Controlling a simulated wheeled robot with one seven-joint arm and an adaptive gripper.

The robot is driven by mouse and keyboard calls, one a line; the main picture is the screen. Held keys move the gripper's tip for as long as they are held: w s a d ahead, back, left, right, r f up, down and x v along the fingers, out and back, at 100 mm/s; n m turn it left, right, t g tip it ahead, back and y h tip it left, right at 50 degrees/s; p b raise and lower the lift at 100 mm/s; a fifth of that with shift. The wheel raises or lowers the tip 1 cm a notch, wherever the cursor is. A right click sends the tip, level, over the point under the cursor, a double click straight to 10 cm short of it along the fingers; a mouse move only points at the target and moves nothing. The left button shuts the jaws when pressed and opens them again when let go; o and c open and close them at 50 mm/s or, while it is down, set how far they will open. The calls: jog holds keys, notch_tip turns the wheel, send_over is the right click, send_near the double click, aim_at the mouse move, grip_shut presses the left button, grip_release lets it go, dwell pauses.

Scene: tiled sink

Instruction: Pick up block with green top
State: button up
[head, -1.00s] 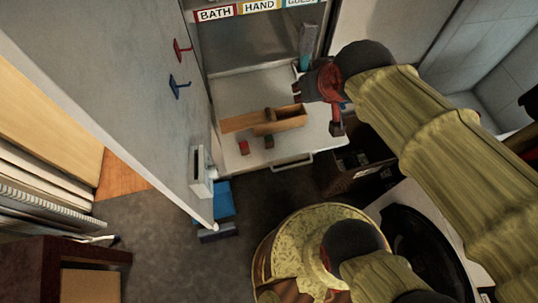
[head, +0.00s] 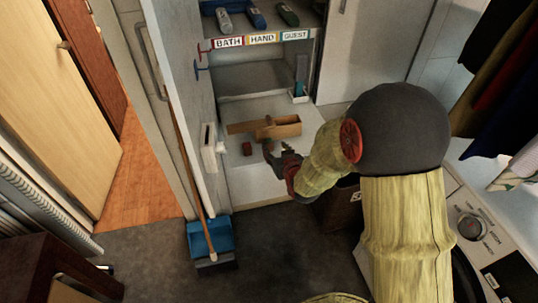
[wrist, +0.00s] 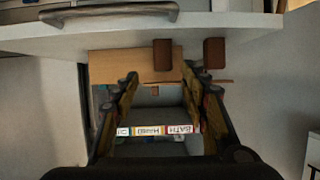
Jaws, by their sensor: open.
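Two small blocks sit on the white cabinet bottom. A reddish block (head: 247,148) shows left of my gripper in the head view; it appears at right in the upside-down wrist view (wrist: 214,52). The other brown-sided block (wrist: 162,54) lies ahead, roughly between the fingertips, in the wrist view. In the head view my gripper seems to hide it. No green top can be made out on either block. My gripper (head: 277,152) is open and empty, low at the cabinet's front; its spread fingers also show in the wrist view (wrist: 160,76).
A wooden tray-like box (head: 285,127) lies behind the blocks. The labelled shelf (head: 262,39) is above. The open door (head: 187,110) stands to the left, with a blue dustpan (head: 208,236) at its foot. A washing machine (head: 470,225) is at right.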

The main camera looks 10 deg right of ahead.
aim_at(269, 141)
jog(key=x, duration=0.2)
jog(key=b+x, duration=0.1)
jog(key=x, duration=0.1)
jog(key=b+x, duration=0.1)
jog(key=x, duration=0.1)
jog(key=shift+w+a, duration=0.25)
jog(key=shift+a, duration=0.05)
jog(key=shift+w, duration=0.4)
jog(key=shift+c, duration=0.4)
jog(key=c, duration=1)
